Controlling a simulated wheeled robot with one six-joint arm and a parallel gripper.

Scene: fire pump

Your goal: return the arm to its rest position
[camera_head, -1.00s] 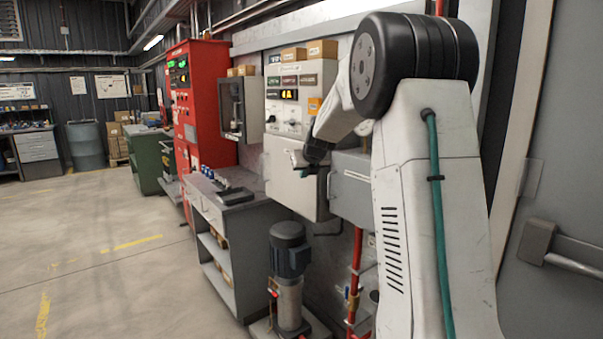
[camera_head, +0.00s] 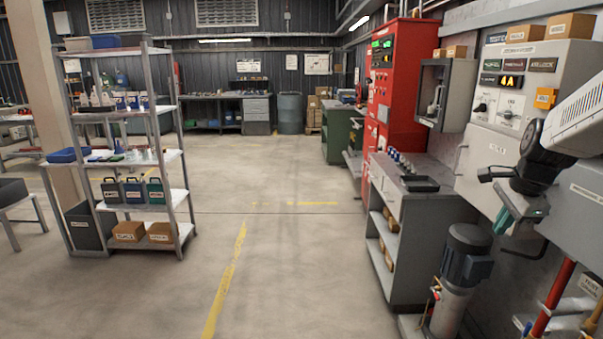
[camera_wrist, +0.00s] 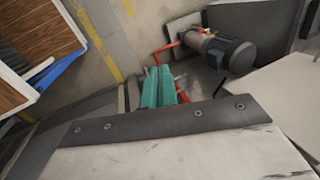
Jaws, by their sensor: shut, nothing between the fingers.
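My arm shows at the right edge of the head view, with its white link reaching in and its dark wrist in front of the wall panels. My gripper (camera_head: 506,221) hangs below the wrist with its teal fingers pointing down and to the left. It is shut and empty. The wrist view also shows the teal fingers (camera_wrist: 159,88) side by side, with nothing held. Most of my arm is outside the head view.
The grey control panel (camera_head: 557,60) and a grey box (camera_head: 575,212) are close to my wrist. A pump motor (camera_head: 467,253) stands below; its dark body also shows in the wrist view (camera_wrist: 232,55). A low cabinet (camera_head: 408,250) and red cabinet (camera_head: 405,85) stand beyond. The central floor is clear.

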